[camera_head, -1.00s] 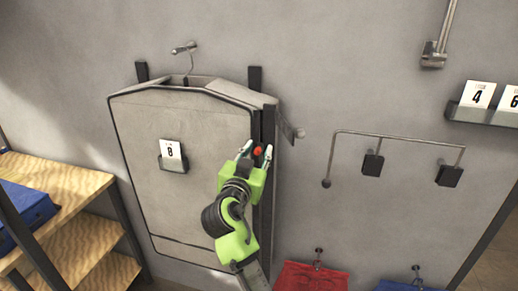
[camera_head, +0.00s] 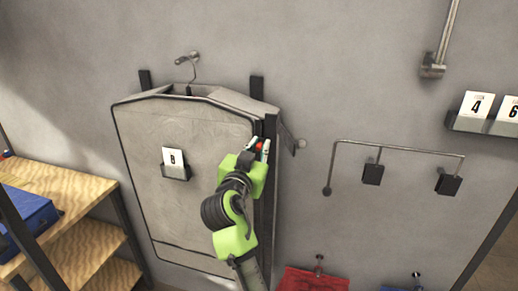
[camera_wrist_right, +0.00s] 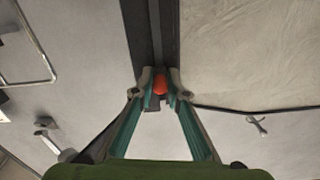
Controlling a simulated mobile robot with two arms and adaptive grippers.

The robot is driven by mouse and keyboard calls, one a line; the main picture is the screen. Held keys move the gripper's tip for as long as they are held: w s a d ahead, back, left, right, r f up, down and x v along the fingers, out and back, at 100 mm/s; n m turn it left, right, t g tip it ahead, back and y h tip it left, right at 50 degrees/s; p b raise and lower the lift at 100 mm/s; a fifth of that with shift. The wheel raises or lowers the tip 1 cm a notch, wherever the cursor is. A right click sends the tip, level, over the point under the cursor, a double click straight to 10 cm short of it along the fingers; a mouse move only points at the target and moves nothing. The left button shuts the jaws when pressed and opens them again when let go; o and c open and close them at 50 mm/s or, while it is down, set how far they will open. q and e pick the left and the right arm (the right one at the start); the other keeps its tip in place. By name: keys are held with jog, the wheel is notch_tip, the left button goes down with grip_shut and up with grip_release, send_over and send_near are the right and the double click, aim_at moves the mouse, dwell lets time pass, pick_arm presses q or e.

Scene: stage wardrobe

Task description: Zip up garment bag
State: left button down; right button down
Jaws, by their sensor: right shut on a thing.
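The grey garment bag (camera_head: 205,130) hangs on the wall from a metal hook (camera_head: 187,57). It has black edging and a card with an 8 in a small holder (camera_head: 175,170) on its front. The red zipper pull (camera_wrist_right: 161,85) is at the bag's right edge near the top, on a dark strip (camera_wrist_right: 155,30). My right gripper (camera_wrist_right: 160,88) is shut on the red pull, with its teal-lined fingers on both sides. In the head view, my right gripper (camera_head: 258,146) partly hides the pull. My left gripper is not in view.
A wooden shelf unit (camera_head: 75,190) with a blue folded item (camera_head: 25,218) stands at the left. A metal rail with black clips (camera_head: 373,174) is on the wall at right. Number cards (camera_head: 476,104) sit in a holder farther right. Red cloth (camera_head: 314,280) hangs below.

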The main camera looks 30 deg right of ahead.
jog(key=c, duration=2)
grip_release()
jog(key=shift+r, duration=0.35)
jog(key=shift+f, duration=0.15)
notch_tip(320, 180, up, 10)
jog(key=shift+w, duration=0.1)
